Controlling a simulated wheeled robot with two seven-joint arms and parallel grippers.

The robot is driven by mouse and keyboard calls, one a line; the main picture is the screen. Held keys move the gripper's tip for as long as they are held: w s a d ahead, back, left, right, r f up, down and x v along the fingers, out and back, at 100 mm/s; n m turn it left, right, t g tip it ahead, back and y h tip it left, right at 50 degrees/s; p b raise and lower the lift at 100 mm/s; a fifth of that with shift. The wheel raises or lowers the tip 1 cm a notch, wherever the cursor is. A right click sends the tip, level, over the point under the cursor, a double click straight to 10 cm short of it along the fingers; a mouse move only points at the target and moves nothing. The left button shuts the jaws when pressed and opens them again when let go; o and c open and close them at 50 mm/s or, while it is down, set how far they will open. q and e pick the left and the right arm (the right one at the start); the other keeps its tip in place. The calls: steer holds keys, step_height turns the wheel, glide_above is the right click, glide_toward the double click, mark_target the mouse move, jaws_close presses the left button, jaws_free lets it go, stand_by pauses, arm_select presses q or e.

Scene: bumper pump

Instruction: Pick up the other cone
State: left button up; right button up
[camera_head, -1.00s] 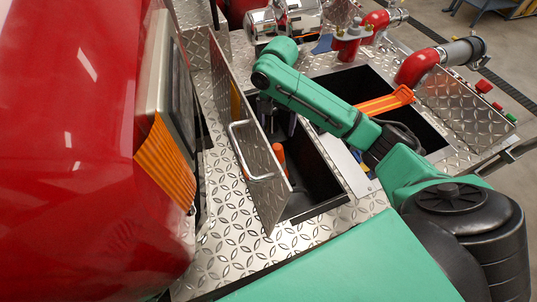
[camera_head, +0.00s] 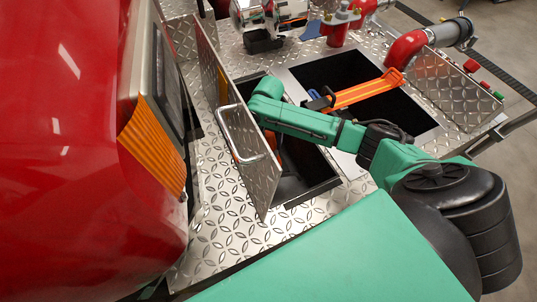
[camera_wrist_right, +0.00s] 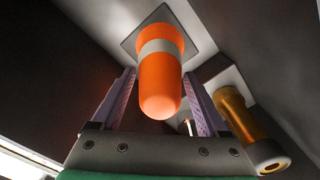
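An orange cone (camera_wrist_right: 160,75) with a pale band shows in the right wrist view, on a square base, its rounded end towards me. My right gripper (camera_wrist_right: 160,88) is open, with one purple finger on each side of the cone and visible gaps between. In the head view my right arm reaches down into the open compartment (camera_head: 318,190) beside the raised tread-plate lid (camera_head: 262,180); the gripper's fingers are hidden there. My left gripper is not in view.
An amber cylinder (camera_wrist_right: 240,115) stands right of the cone, close to the right finger. Dark compartment walls surround the gripper. In the head view, an orange bar (camera_head: 365,92) lies across a second open compartment, and a red body (camera_head: 90,150) fills the left.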

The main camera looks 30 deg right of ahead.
jaws_close()
steer(key=shift+r, duration=0.1)
